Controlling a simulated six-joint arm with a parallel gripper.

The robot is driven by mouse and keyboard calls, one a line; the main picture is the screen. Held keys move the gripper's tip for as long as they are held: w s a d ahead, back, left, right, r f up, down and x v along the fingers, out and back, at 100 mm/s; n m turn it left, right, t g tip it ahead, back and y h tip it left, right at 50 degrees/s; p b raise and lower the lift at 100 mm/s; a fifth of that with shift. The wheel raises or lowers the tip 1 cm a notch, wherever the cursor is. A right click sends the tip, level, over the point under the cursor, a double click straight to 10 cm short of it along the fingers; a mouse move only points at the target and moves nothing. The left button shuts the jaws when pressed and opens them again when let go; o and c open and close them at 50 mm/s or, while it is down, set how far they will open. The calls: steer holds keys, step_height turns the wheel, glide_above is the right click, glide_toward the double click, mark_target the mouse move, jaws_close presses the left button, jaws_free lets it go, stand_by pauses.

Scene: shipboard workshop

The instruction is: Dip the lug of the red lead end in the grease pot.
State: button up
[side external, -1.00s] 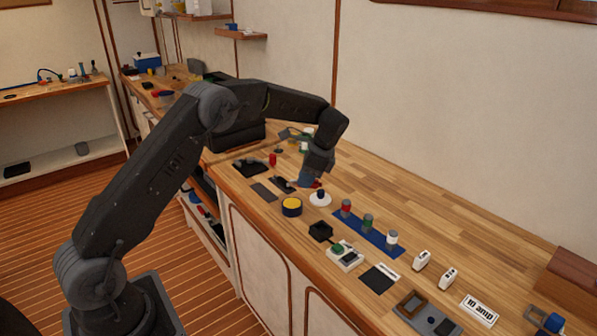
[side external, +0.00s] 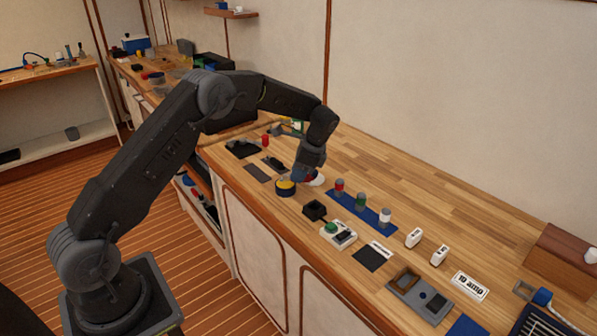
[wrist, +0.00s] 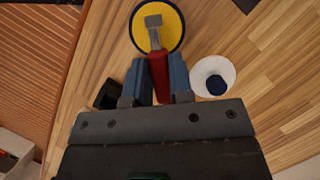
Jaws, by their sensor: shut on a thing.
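The red lead end (wrist: 160,72) is between the two blue fingers of my gripper (wrist: 158,82) in the wrist view. Its grey metal lug (wrist: 154,22) points away from the fingers, over the yellow grease in the round, dark-rimmed grease pot (wrist: 173,30). I cannot tell whether the lug touches the grease. In the side view my gripper (side external: 304,177) is low over the bench beside the grease pot (side external: 286,190), and the fingers hide much of the lead end.
A white dish with a dark blue centre (wrist: 228,68) stands close to the right of my gripper in the wrist view. A black holder (side external: 314,210) is nearby. A blue strip (side external: 350,203) carries several small pots. The bench behind them is clear.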

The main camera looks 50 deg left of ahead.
steer(key=shift+f, duration=0.6)
stand_by(1.6)
steer(key=shift+r, duration=3.6)
